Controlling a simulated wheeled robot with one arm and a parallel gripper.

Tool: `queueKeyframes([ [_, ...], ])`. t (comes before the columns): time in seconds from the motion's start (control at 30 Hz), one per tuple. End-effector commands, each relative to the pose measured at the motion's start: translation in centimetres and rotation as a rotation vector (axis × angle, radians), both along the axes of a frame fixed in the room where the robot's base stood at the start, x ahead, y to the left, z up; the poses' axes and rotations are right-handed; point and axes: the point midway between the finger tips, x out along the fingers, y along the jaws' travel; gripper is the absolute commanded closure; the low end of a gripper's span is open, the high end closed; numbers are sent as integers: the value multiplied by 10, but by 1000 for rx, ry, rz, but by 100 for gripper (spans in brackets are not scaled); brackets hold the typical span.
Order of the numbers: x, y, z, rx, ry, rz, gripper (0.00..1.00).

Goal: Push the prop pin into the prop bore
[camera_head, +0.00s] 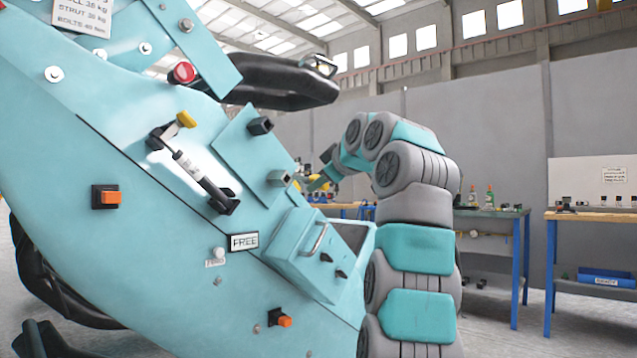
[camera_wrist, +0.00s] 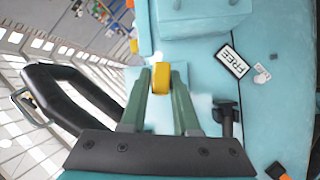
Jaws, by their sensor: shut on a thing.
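My gripper (camera_head: 316,183) is beside the right edge of the teal car body, partly hidden in the head view. In the wrist view its two green fingers (camera_wrist: 162,76) are closed on a small yellow block (camera_wrist: 161,80), which looks like the handle of the prop pin. The pin's shaft is not visible. A grey hollow block (camera_head: 279,178) and a dark block (camera_head: 260,126) are mounted on the teal plate (camera_head: 245,150) left of my gripper. I cannot tell which of them, if either, holds the prop bore.
A strut (camera_head: 195,168) with a yellow end lies on the teal body. A box with a handle (camera_head: 318,240) and a FREE label (camera_head: 244,241) are below. A black padded bar (camera_head: 280,82) overhangs above; it also shows in the wrist view (camera_wrist: 75,110). Workbenches (camera_head: 490,212) stand behind.

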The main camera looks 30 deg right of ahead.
Motion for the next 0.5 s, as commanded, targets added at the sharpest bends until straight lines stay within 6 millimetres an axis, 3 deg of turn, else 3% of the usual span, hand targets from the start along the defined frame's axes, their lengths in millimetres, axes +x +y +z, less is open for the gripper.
queueKeyframes([
  [0.5,-29,-11,-1,1,0,0,100],
])
